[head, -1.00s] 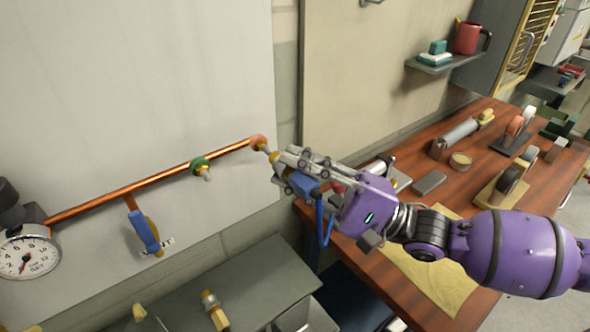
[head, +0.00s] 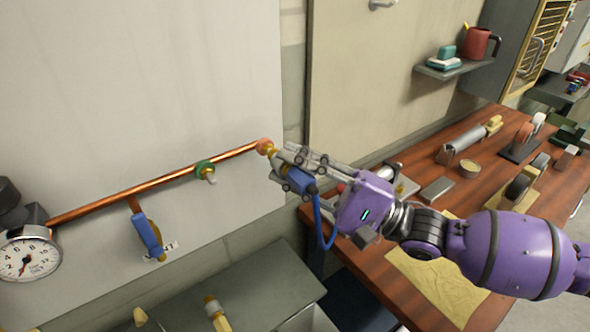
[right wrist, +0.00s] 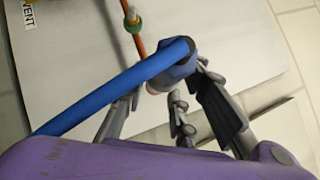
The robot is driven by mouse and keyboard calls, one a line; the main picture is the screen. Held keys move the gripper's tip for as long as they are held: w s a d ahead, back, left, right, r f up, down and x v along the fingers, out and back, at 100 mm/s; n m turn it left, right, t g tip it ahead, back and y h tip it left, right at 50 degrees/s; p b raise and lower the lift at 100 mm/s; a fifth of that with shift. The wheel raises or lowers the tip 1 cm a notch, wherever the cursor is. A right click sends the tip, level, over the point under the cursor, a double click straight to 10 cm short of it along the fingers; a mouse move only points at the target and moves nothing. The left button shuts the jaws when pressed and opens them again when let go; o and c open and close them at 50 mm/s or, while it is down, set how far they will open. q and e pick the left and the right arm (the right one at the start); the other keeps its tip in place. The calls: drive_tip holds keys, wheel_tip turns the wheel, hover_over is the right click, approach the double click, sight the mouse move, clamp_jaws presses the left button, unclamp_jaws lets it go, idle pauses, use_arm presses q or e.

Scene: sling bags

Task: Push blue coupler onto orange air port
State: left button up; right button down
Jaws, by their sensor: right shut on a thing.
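The orange air port (head: 265,146) sits at the right end of the copper pipe on the white wall panel. My right gripper (head: 283,168) is shut on the blue coupler (head: 299,180), right in front of that port. The coupler's front end lies close to the port's brass tip; I cannot tell whether they touch or how far they overlap. In the right wrist view the blue coupler (right wrist: 177,58) sits between the fingers, with its blue hose trailing left, and it hides the orange port. My left gripper is not in view.
A green port (head: 204,170) and a blue-handled valve (head: 147,234) are on the copper pipe (head: 150,185). A pressure gauge (head: 28,256) is at the left. A wooden bench (head: 400,300) with tools stands below my right arm, and a grey shelf (head: 260,280) lies below the panel.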

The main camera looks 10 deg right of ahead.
drive_tip(key=shift+w+a, duration=0.15)
drive_tip(key=shift+w, duration=0.15)
drive_tip(key=c, duration=1.3)
unclamp_jaws()
drive_tip(key=shift+c, duration=0.2)
drive_tip(key=shift+s+d+f, duration=0.1)
drive_tip(key=shift+d+f, duration=0.1)
drive_tip(key=shift+d, duration=0.15)
drive_tip(key=v, duration=1.1)
drive_tip(key=shift+s, duration=0.1)
